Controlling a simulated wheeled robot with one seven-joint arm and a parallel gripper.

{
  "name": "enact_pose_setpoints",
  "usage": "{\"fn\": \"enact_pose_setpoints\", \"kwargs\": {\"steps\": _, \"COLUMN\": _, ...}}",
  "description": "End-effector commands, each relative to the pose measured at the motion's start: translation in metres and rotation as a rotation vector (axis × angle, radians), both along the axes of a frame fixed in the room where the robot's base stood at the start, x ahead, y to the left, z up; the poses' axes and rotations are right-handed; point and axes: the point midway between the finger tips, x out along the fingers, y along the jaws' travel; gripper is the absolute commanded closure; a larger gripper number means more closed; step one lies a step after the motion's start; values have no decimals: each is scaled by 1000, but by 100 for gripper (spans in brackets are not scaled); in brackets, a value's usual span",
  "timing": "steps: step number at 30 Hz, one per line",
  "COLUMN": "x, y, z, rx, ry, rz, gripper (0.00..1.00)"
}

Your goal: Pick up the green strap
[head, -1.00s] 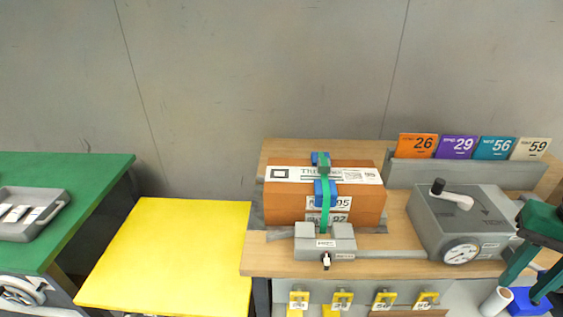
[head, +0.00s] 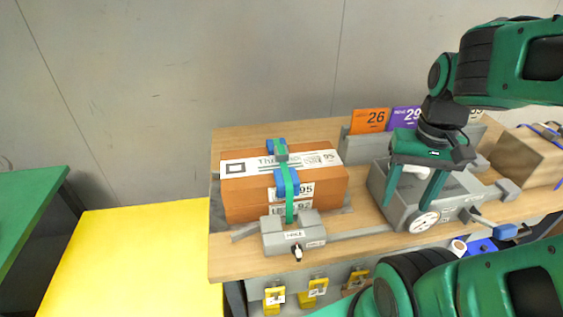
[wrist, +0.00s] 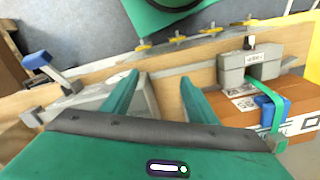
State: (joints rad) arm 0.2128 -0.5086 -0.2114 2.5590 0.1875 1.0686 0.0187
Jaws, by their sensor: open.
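The green strap (head: 289,205) runs over the top and down the front of an orange-brown box (head: 240,199), with blue pieces on it. Its lower end meets a grey clamp block (head: 292,237) at the bench front.
The grey crank box (head: 381,185) with a dial stands under my gripper. Numbered cards (head: 370,120) stand behind it. A second, tan box (head: 530,158) sits at the far right. Yellow tags (head: 318,287) hang along the bench front. A yellow table (head: 130,260) at the left is clear.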

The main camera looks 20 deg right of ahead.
Motion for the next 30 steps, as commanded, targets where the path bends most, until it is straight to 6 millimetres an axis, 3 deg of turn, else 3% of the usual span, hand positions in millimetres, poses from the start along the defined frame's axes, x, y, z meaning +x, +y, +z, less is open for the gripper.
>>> {"fn": "enact_pose_setpoints", "kwargs": {"steps": 5, "x": 38, "y": 15, "z": 19, "rx": -8, "ry": 2, "rz": -137, "gripper": 47}}
{"fn": "enact_pose_setpoints", "kwargs": {"steps": 11, "x": 101, "y": 37, "z": 50, "rx": -18, "ry": -1, "rz": -399, "gripper": 47}}
{"fn": "enact_pose_setpoints", "kwargs": {"steps": 21, "x": 199, "y": 105, "z": 91, "rx": -17, "ry": -2, "rz": -850, "gripper": 47}}
{"fn": "enact_pose_setpoints", "kwargs": {"steps": 30, "x": 247, "y": 162, "z": 109, "rx": -10, "ry": 1, "rz": -1128, "gripper": 47}}
